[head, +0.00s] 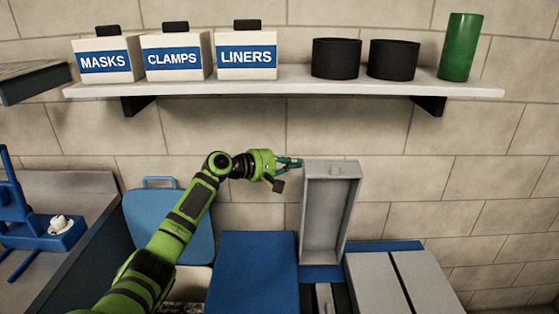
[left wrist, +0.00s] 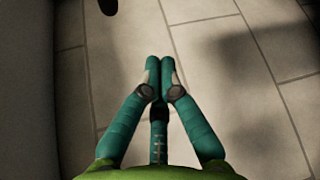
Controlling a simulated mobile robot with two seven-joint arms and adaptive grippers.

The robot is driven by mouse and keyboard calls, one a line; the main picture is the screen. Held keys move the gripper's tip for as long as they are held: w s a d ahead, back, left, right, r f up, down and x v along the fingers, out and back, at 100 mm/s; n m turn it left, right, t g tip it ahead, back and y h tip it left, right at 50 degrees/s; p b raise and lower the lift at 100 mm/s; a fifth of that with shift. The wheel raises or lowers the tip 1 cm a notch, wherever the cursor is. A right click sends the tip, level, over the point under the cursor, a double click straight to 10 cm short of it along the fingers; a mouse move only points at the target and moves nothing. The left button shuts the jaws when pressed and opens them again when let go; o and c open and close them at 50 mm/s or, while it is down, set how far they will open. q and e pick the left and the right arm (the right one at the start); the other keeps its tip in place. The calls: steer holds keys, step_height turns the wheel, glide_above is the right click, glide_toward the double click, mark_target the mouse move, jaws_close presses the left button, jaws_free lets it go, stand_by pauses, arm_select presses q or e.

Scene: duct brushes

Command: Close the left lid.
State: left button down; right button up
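A grey hollow lid (head: 328,210) stands upright and open in the middle of the head view, its recessed inside facing me and a small catch at its top. To its left, a blue lid (head: 142,212) with a loop handle stands raised against the wall, partly hidden by my left arm. I cannot tell which one the task calls the left lid. My left gripper (head: 298,162) is at the grey lid's upper left edge; contact is unclear. In the left wrist view its fingertips (left wrist: 160,68) are together with nothing seen between them. My right gripper is not in view.
A wall shelf (head: 285,89) above carries labelled boxes, two black cups (head: 336,58) and a green cylinder (head: 461,47). A flat blue cover (head: 254,270) lies left of the grey lid; grey panels (head: 375,282) lie right.

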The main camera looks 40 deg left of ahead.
arm_select(q)
steer(key=d+p, duration=0.1)
steer(key=s+d+r+p, duration=0.1)
steer(key=d, duration=0.1)
steer(key=shift+s+d+r+p, duration=0.1)
steer(key=shift+d+r+p, duration=0.1)
steer(key=shift+p, duration=0.2)
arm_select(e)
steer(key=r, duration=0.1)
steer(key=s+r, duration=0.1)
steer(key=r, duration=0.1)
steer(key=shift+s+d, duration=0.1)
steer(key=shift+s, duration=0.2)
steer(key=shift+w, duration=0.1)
